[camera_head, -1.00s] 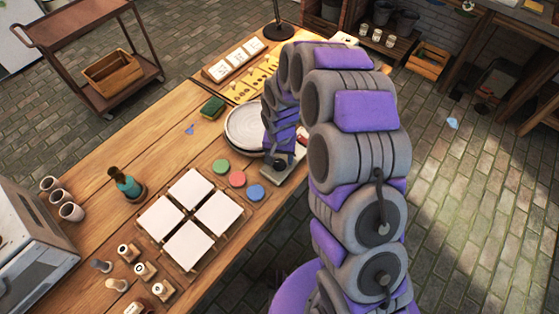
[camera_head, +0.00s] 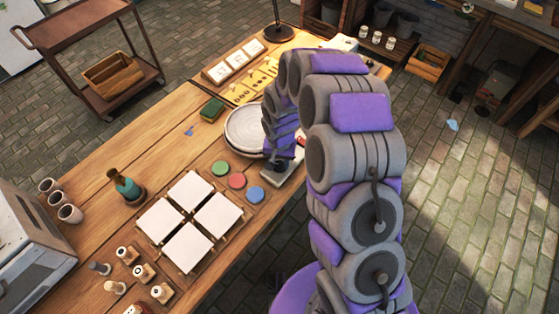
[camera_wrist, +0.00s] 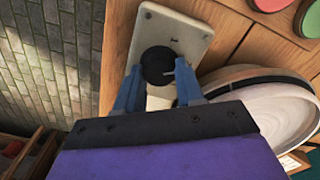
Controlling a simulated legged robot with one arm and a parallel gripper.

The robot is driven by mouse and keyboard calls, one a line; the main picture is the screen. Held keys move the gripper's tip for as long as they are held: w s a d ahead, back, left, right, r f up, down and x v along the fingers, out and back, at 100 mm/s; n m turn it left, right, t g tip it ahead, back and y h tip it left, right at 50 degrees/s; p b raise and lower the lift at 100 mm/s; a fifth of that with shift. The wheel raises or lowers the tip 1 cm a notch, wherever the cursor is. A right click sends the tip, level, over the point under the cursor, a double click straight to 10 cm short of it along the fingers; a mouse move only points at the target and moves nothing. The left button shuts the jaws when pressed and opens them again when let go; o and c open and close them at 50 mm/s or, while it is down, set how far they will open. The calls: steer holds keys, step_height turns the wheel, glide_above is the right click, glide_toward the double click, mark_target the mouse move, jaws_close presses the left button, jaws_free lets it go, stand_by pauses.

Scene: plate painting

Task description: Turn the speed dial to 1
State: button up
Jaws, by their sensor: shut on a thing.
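The speed dial (camera_wrist: 157,65) is a round black knob with a light pointer mark, on a pale grey control plate (camera_wrist: 187,29) in the wrist view. My gripper (camera_wrist: 158,84) has its two blue-grey fingers on either side of the dial and is shut on it. The numbers on the plate are too small to read. In the head view the control plate (camera_head: 290,184) shows at the table's front edge, beside the round plate wheel (camera_head: 240,128). My arm hides most of the dial there.
Green, pink and blue paint discs (camera_head: 237,181) lie left of the control plate. White tiles (camera_head: 187,191), a teal bottle (camera_head: 124,186) and stamps (camera_head: 128,254) stand further left. The table edge drops to the floor at right.

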steer(key=shift+c, duration=1)
steer(key=shift+n+p, duration=0.3)
steer(key=n+p, duration=0.3)
steer(key=shift+r, duration=0.15)
steer(key=n+p, duration=0.3)
steer(key=n, duration=0.1)
steer(key=shift+a, duration=0.1)
steer(key=shift+n+p, duration=0.65)
steer(key=shift+n, duration=0.55)
steer(key=o, duration=1)
steer(key=shift+o, duration=0.2)
